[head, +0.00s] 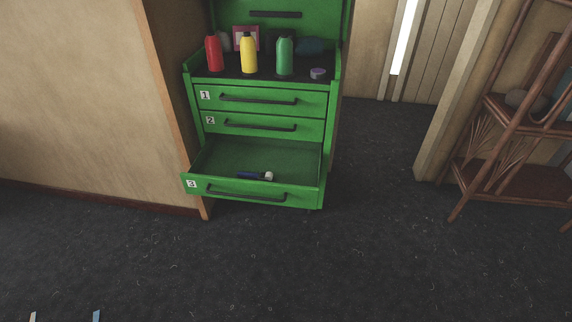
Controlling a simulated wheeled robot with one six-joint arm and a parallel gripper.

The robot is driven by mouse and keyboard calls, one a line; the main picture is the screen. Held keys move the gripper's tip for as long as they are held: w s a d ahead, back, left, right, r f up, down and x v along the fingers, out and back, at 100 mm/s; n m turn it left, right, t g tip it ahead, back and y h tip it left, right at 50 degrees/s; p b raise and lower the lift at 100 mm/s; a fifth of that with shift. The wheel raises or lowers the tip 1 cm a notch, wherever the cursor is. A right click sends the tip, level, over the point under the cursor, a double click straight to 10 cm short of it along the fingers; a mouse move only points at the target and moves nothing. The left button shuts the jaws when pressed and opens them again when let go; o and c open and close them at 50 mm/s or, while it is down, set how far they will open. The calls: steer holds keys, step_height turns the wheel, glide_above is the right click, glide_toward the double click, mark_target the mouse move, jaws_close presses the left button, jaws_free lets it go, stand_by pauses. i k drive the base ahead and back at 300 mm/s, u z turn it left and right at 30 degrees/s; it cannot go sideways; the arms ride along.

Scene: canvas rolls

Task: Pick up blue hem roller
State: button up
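The blue hem roller (251,175) lies inside the open bottom drawer (300,190), the one marked 3, close behind its front panel. It has a dark blue body on the left and a whitish end on the right. The drawer belongs to a green cabinet (334,110) at the upper middle of the head view.
Drawers 1 (315,101) and 2 (311,128) are shut. Red (213,54), yellow (249,54) and green (285,57) bottles stand on the cabinet top. A wall (80,90) adjoins left; a wooden rack (510,140) stands right. The dark floor (290,265) in front is clear.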

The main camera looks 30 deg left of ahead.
mark_target(268, 177)
steer(key=z, duration=0.2)
steer(key=i, duration=1.8)
steer(key=u, duration=0.55)
steer(key=i, duration=0.9)
steer(key=u, duration=1.55)
steer(key=i, duration=0.7)
steer(key=u, duration=0.65)
